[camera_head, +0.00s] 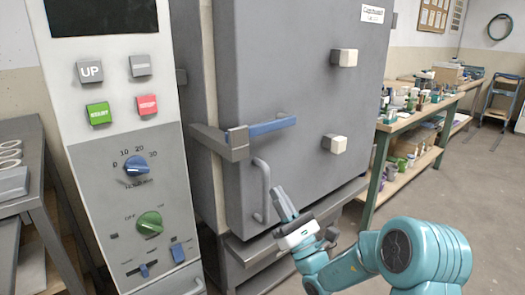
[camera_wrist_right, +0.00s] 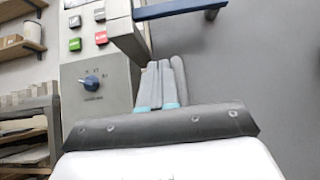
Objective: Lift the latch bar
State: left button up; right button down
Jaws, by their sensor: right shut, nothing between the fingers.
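The latch bar (camera_head: 271,126) is a blue bar lying roughly level across the grey kiln door, its left end in a grey bracket (camera_head: 236,142). It also shows at the top of the right wrist view (camera_wrist_right: 180,9). My right gripper (camera_head: 279,192) is shut and empty, below the latch bar and close to the vertical grey door handle (camera_head: 263,190). In the right wrist view the closed fingers (camera_wrist_right: 160,68) point up toward the bracket, with the bar above and to the right. I cannot tell whether the fingers touch the handle. My left gripper is not in view.
A control panel (camera_head: 120,215) with buttons and knobs stands left of the kiln. A metal shelf (camera_head: 30,190) is at the far left. A workbench (camera_head: 420,115) with jars and bottles stands at the right. The floor between is open.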

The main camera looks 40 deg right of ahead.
aim_at(262, 165)
jog(key=x, duration=0.9)
jog(key=shift+s, duration=0.1)
notch_tip(262, 165, up, 4)
jog(key=shift+f, duration=0.1)
jog(key=shift+d+h, duration=0.1)
jog(key=shift+h, duration=0.2)
